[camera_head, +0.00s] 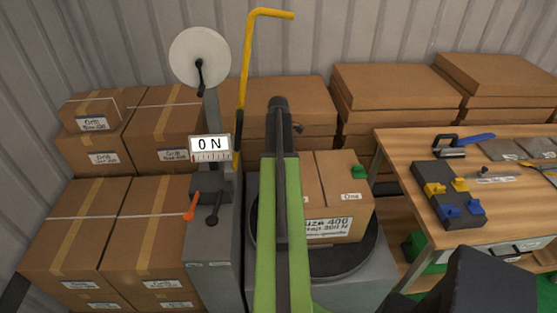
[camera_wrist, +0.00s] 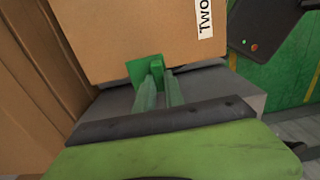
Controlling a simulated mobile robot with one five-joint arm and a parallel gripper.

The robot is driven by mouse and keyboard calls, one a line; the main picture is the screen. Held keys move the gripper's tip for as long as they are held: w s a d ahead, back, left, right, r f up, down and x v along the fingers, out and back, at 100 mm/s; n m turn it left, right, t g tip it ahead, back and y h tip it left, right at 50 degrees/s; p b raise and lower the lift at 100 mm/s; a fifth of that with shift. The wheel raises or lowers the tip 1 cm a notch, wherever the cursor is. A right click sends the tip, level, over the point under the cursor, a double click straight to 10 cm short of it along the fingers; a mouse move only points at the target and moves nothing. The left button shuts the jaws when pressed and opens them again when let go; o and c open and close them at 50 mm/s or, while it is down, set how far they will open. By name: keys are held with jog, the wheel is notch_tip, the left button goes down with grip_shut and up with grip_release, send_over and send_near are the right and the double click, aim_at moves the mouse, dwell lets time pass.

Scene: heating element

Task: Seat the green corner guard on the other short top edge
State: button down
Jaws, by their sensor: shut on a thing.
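A cardboard box (camera_head: 338,210) stands on a dark round turntable (camera_head: 345,262), partly hidden behind my arm. One green corner guard (camera_head: 358,171) sits at its right top edge, near the label "One". In the wrist view, my gripper (camera_wrist: 161,76) is shut on another green corner guard (camera_wrist: 138,70). That guard is at the edge of the box (camera_wrist: 130,35), near a label reading "Two" (camera_wrist: 205,17). It looks close against the cardboard; whether it is fully seated I cannot tell. In the head view my arm hides my gripper and the held guard.
A grey machine column with a "0 N" display (camera_head: 209,145), an orange lever (camera_head: 192,205) and a film reel (camera_head: 200,58) stands left of the box. A yellow bent bar (camera_head: 247,60) rises behind. Stacked cartons line the wall. A wooden bench (camera_head: 400,160) with tools stands right.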

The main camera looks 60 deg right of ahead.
jog(key=shift+f+b, duration=4)
jog(key=shift+f, duration=0.15)
jog(key=shift+f, duration=0.1)
jog(key=c, duration=1.3)
grip_release()
jog(key=shift+c, duration=0.2)
notch_tip(320, 180, up, 18)
jog(key=p, duration=1.7)
jog(key=shift+f, duration=0.25)
